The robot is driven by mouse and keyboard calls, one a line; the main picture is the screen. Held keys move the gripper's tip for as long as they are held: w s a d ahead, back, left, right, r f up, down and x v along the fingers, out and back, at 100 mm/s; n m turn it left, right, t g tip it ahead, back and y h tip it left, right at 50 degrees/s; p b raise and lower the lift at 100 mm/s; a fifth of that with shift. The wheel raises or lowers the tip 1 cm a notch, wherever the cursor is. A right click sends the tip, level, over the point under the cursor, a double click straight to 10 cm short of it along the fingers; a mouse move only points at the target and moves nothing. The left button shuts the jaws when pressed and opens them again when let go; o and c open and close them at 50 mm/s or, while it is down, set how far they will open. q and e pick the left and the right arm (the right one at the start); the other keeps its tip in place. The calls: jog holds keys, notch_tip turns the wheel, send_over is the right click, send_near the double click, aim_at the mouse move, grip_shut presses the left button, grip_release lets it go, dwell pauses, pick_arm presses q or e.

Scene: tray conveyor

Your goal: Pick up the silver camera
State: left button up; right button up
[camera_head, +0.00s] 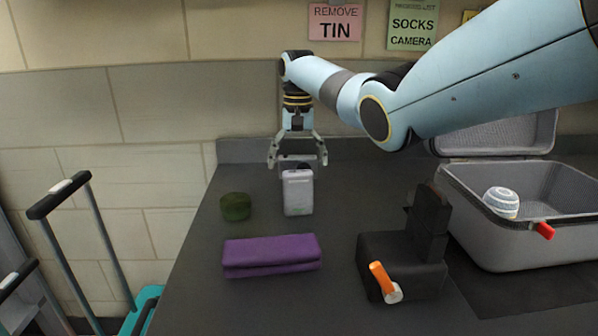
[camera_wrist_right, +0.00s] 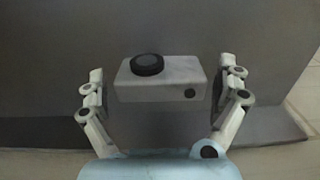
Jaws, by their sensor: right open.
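The silver camera (camera_head: 298,193) stands upright on the dark counter in the head view, a pale box with a dark part at its top. In the right wrist view the silver camera (camera_wrist_right: 170,86) lies between the fingers, with a black round part at its left and a small dark dot at its right. My right gripper (camera_head: 298,160) is open and points down at the camera's upper end. In the right wrist view a gap shows between the camera and each finger of my right gripper (camera_wrist_right: 166,90). My left gripper is out of view.
A dark green tin (camera_head: 236,207) and a folded purple cloth (camera_head: 272,256) lie nearby. A black block-like device (camera_head: 385,250) with an orange handle stands right of the cloth. An open grey case (camera_head: 490,235) at right holds a pale round roll (camera_head: 501,203). The wall is behind the counter.

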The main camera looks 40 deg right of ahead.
jog(key=shift+f, duration=0.45)
jog(key=shift+r, duration=0.1)
jog(key=c, duration=1)
jog(key=shift+o, duration=0.2)
